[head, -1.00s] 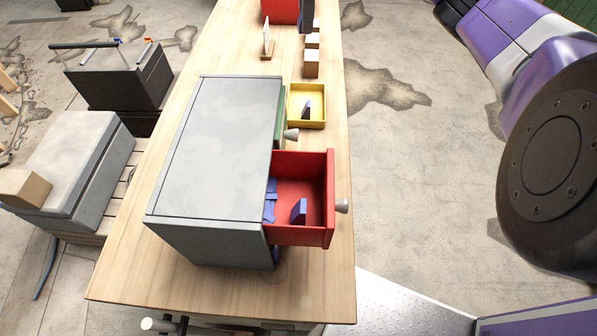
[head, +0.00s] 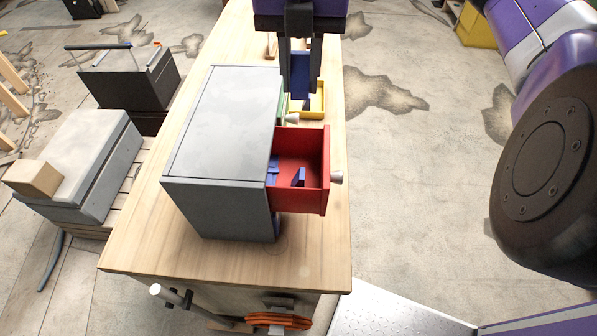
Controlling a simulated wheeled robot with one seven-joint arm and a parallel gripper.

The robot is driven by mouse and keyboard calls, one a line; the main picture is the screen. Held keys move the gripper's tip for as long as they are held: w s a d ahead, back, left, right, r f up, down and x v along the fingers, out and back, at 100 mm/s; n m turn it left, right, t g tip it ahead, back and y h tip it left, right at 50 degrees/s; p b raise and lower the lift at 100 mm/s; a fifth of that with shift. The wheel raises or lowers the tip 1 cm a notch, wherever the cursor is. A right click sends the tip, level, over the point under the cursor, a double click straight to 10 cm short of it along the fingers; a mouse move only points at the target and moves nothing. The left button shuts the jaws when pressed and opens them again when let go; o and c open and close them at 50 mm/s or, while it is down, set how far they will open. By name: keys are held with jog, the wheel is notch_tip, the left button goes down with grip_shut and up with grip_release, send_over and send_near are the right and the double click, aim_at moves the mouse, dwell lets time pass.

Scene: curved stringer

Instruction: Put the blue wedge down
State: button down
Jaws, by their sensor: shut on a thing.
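My gripper (head: 301,88) hangs at the top middle of the head view, fingers pointing down. It is shut on a blue piece, the blue wedge (head: 300,72), seen upright between the dark fingers. It appears in front of the yellow tray (head: 320,88) in the picture; its height above the table cannot be told. The red drawer (head: 328,165) is pulled out of the grey cabinet (head: 222,130) and holds another blue wedge-like block (head: 299,176) and a blue piece (head: 272,170) near the cabinet.
The cabinet stands on a long wooden table (head: 140,250). A green drawer (head: 283,107) shows above the red one, slightly open, with a grey knob. Bare tabletop lies in front of the cabinet. Grey boxes stand on a pallet at left.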

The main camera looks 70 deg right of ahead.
notch_tip(320, 180, down, 19)
jog(key=shift+f, duration=0.1)
dwell(0.4)
jog(key=shift+f, duration=0.45)
jog(key=shift+f+b, duration=0.2)
jog(key=shift+b, duration=0.15)
jog(key=c, duration=1.2)
grip_release()
jog(key=shift+r, duration=0.15)
